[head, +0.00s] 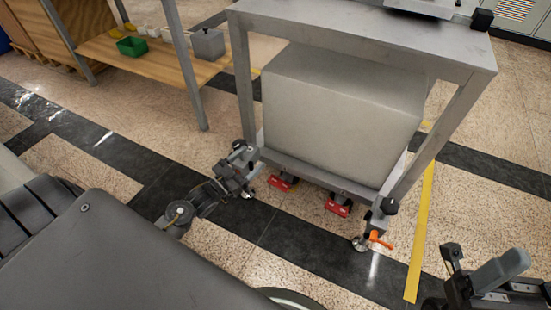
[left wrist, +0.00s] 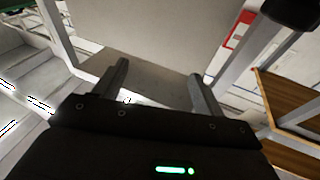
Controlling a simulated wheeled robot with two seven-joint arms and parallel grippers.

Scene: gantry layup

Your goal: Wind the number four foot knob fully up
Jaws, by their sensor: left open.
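A grey metal stand (head: 365,30) has adjustable feet at its lower front corners. The right front foot (head: 360,243) carries an orange lever-like part (head: 380,240) and a dark knob (head: 389,206). The left front foot (head: 247,192) is partly behind my left gripper (head: 240,165). No number can be read, so I cannot tell which knob is number four. My left gripper is at the left front leg; in the left wrist view its fingers (left wrist: 160,85) are apart with nothing seen between them. My right gripper (head: 485,275) is at the lower right, away from the stand; its jaw opening is unclear.
A large grey block (head: 340,110) sits low inside the stand. Two red parts (head: 281,184) (head: 337,208) are under its front edge. A wooden shelf (head: 150,60) with a green bin (head: 132,46) stands at left. Yellow tape (head: 421,235) marks the floor at right.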

